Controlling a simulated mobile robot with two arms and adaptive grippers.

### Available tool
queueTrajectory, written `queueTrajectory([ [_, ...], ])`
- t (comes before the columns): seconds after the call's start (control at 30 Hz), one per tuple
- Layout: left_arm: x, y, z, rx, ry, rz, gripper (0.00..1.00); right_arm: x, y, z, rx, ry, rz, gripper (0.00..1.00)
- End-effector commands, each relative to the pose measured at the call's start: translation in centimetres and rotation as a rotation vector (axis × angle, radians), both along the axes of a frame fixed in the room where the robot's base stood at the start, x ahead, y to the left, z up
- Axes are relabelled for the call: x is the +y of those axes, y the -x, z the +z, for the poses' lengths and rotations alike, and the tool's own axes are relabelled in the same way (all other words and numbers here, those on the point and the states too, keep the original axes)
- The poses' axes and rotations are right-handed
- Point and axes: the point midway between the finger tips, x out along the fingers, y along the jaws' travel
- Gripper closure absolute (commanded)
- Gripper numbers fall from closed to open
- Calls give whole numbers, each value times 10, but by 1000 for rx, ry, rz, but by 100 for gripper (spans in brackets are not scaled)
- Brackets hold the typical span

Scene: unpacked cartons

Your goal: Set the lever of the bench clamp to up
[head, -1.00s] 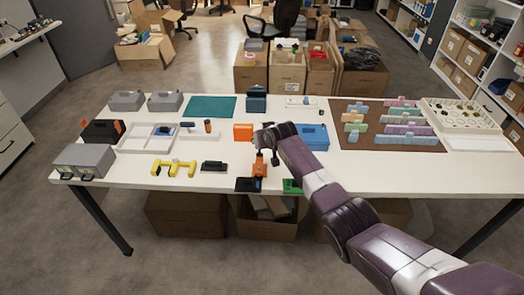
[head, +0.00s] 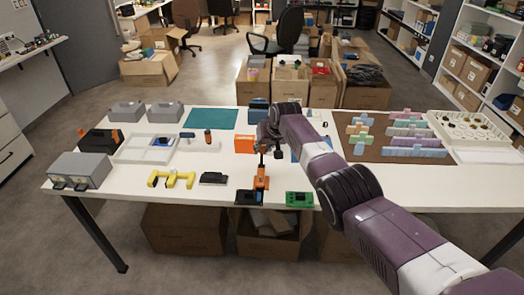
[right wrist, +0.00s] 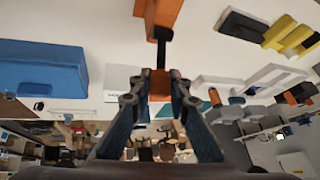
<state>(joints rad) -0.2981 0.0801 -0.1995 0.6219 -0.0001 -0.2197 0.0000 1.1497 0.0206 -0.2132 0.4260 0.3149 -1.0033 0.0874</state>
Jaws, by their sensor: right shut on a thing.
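The bench clamp (head: 261,180) is orange on a black base, near the front edge of the table in the head view. Its dark lever (head: 263,158) stands roughly upright above the orange body. My right gripper (head: 265,149) is at the lever's top, shut on it. In the right wrist view the clamp's orange body (right wrist: 154,12) is at the top, and the black lever (right wrist: 162,48) runs from it to my right gripper (right wrist: 160,88). An orange patch shows between the fingers; I cannot tell whether it belongs to the lever. My left gripper is not in view.
An orange box (head: 244,144) stands just left of my right gripper. A black item (head: 214,178) and a yellow piece (head: 171,179) lie to the left.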

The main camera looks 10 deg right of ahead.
Motion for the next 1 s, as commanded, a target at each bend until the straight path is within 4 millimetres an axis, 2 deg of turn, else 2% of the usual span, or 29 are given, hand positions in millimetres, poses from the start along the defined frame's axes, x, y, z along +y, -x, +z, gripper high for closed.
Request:
queueTrajectory([
  [0.3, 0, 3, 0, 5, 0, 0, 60, 0, 1, -1, 3, -2, -2, 100],
  [0.33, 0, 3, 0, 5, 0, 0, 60, 0, 1, -1, 3, -2, -2, 83],
  [0.5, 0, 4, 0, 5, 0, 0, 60, 0, 0, -1, 2, -2, -1, 65],
  [1.0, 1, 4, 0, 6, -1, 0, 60, -1, 2, 6, 0, -2, -1, 65],
])
